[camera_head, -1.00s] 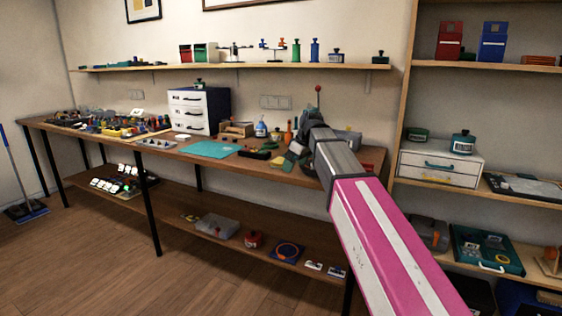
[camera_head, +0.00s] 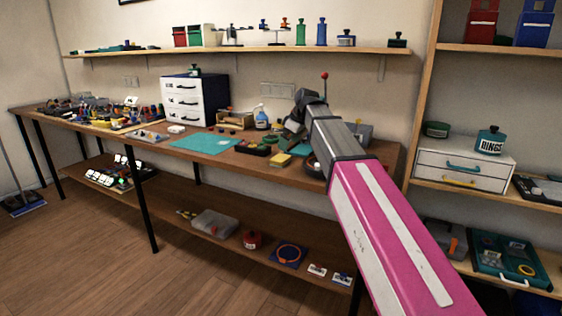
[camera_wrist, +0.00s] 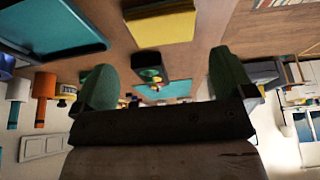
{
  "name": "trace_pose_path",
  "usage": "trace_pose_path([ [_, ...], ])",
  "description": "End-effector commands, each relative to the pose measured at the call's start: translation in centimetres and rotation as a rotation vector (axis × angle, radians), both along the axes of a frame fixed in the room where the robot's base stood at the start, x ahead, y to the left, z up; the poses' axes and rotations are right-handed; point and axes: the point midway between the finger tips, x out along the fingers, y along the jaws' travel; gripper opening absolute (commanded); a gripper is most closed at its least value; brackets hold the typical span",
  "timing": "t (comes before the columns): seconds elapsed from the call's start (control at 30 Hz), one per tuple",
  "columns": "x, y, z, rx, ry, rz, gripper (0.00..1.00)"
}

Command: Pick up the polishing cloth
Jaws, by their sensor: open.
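A small flat yellow piece (camera_head: 281,160) lies on the wooden workbench (camera_head: 232,160), just below my gripper in the head view. It may be the polishing cloth, but I cannot make out its material. In the head view my gripper (camera_head: 291,138) is over the right part of the bench, partly hidden by my arm.
A teal mat (camera_head: 205,143) lies left on the bench. A black tray (camera_head: 253,148) of small parts sits beside the yellow piece. A white drawer unit (camera_head: 187,103), a blue bottle (camera_head: 262,118) and a red-topped rod (camera_head: 324,88) stand behind. A wall shelf (camera_head: 250,50) runs above.

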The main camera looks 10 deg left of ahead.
Motion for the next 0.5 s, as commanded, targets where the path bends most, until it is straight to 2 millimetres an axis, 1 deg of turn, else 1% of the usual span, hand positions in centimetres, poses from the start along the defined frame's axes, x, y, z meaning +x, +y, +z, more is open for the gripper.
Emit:
trace_pose_path([
  [0.03, 0.1, 0.3, -0.8, 0.0, 0.002, 0.001, 1.0],
  [0.1, 0.2, 0.6, -1.6, -0.001, 0.001, 0.0, 1.0],
  [0.37, 0.3, 1.1, -3.1, 0.0, 0.0, 0.0, 1.0],
  [0.5, 0.3, 1.5, -4.9, -0.001, 0.002, -0.001, 1.0],
])
